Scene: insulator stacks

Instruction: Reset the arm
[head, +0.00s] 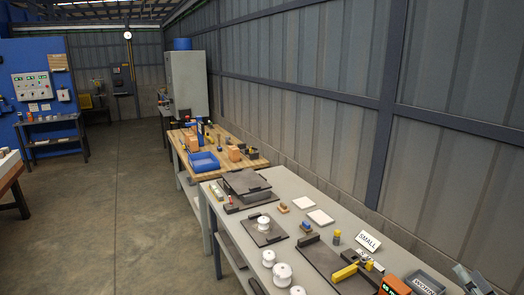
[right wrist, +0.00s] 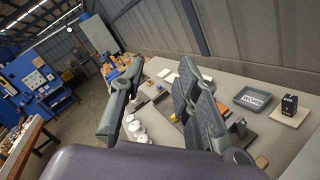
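My right gripper (head: 474,279) shows at the bottom right corner of the head view, over the near end of the grey table (head: 335,225). In the right wrist view my right gripper (right wrist: 160,65) has its two fingers well apart, with nothing held between them. White insulators (head: 282,275) stand along the table's left edge, and another insulator (head: 263,223) sits on a small dark plate. They also show in the right wrist view (right wrist: 138,126), partly hidden behind the left finger. I do not see my left gripper in either view.
A dark board with a yellow clamp (head: 346,271), a SMALL sign (head: 368,241) and a WORN tray (head: 424,284) lie near my right gripper. A wooden bench with a blue bin (head: 203,162) stands beyond. The wall runs along the right. The floor (head: 125,220) at left is open.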

